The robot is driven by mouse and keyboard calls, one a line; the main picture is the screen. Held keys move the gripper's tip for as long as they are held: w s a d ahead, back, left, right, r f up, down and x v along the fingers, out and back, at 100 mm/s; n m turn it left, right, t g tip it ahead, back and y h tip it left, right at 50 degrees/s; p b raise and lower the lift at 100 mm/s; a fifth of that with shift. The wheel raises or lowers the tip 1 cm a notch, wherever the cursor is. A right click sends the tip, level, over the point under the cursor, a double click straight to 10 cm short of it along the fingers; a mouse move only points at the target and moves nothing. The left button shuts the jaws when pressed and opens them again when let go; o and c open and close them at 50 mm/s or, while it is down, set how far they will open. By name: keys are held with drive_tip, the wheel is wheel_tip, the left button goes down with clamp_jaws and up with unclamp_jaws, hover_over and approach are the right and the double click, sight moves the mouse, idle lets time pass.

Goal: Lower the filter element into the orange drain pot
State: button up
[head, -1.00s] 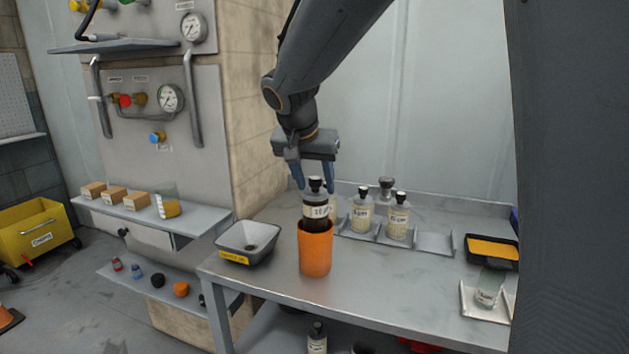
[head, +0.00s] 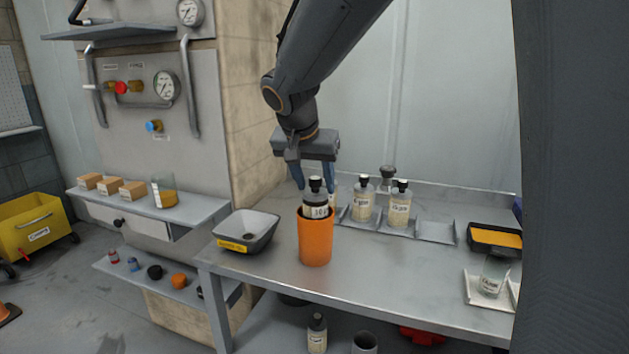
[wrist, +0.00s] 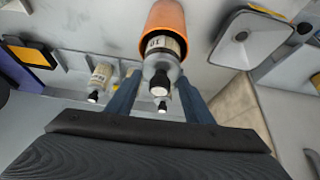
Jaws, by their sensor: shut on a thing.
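The filter element (head: 318,199) is a grey, bottle-like cartridge with a black knob and a pale label. It stands upright with its lower part inside the orange drain pot (head: 316,244); the label is partly below the rim and the bottom is hidden. My gripper (head: 313,187) is above the pot, its blue fingers on either side of the element's top, shut on it. In the wrist view the element (wrist: 160,70) lies between the fingers and enters the pot mouth (wrist: 165,15).
A grey tray with a yellow label (head: 246,231) stands left of the pot. Two similar labelled elements (head: 362,203) (head: 398,208) stand in a rack behind right. An orange-filled tray (head: 494,240) and a glass jar (head: 493,276) are at the right. The front bench top is clear.

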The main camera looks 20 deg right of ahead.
drive_tip(key=shift+f+b, duration=0.95)
drive_tip(key=shift+f, duration=0.25)
drive_tip(key=o, duration=1.6)
drive_tip(key=shift+o, duration=0.2)
drive_tip(key=v, duration=0.8)
drive_tip(key=shift+b, duration=0.35)
